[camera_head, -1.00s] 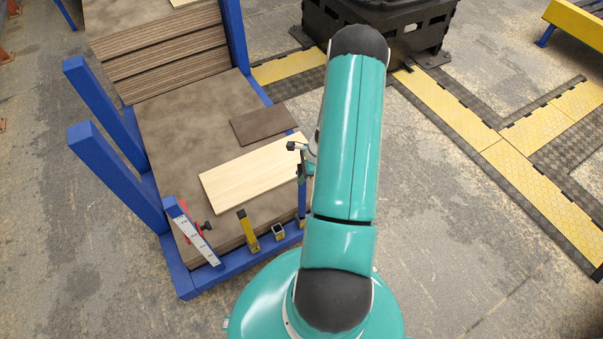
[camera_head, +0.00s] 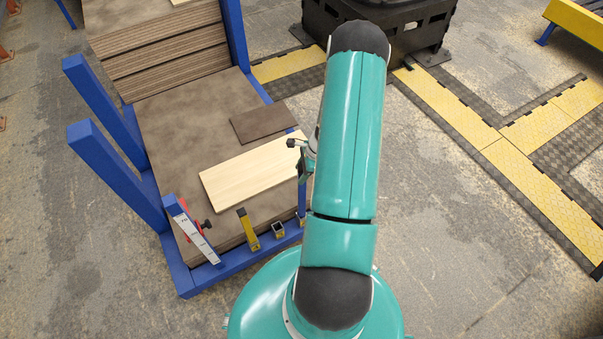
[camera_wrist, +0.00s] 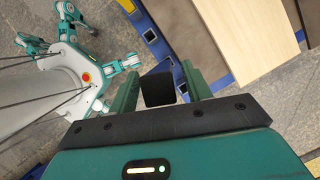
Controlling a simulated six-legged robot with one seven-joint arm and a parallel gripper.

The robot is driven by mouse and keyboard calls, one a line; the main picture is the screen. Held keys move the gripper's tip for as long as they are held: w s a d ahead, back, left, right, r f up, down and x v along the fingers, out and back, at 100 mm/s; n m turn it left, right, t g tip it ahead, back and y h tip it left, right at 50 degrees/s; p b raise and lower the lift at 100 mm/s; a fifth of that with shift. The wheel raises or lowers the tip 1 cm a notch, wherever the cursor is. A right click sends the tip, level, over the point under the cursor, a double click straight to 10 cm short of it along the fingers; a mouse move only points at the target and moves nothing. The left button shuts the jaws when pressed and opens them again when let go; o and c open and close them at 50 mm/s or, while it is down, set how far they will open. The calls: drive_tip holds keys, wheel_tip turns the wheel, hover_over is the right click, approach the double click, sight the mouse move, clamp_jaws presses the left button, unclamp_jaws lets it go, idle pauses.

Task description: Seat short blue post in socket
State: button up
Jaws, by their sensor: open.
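My gripper (camera_wrist: 160,88) is open, with its two green fingers apart. A black square block, seemingly the cap of the short blue post (camera_wrist: 158,88), shows between them, with a gap towards the right finger. In the head view, my gripper (camera_head: 302,158) is beside my arm, over the right edge of the blue frame. A narrow blue upright piece (camera_head: 301,196) shows below it, partly hidden by my arm. An empty-looking square socket (camera_head: 278,229) is on the front rail; it also shows in the wrist view (camera_wrist: 150,37). The post's lower end is hidden, so I cannot tell whether it is seated.
A yellow post with a black top (camera_head: 248,228) stands left of the socket. A pale board (camera_head: 250,172) and a dark board (camera_head: 262,122) lie on the brown stack, with blue uprights (camera_head: 118,175) at left.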

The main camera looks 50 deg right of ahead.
drive_tip(key=v, duration=1.2)
drive_tip(key=w+a+r+n+h, duration=0.1)
drive_tip(key=w+a+r+n, duration=0.2)
drive_tip(key=a+r+n, duration=0.5)
drive_tip(key=w+a+r+n+h, duration=0.1)
drive_tip(key=w+a+r+n, duration=0.25)
drive_tip(key=a+r, duration=0.9)
drive_tip(key=s+a+r+n+t+h, duration=0.1)
drive_tip(key=s+a+r+n+t, duration=0.1)
drive_tip(key=s+a+r+n, duration=1)
wheel_tip(320, 180, up, 4)
drive_tip(key=a+n, duration=0.2)
drive_tip(key=shift+a+t+h, duration=0.3)
drive_tip(key=shift+a, duration=0.05)
drive_tip(key=shift+o, duration=0.4)
drive_tip(key=shift+n, duration=0.25)
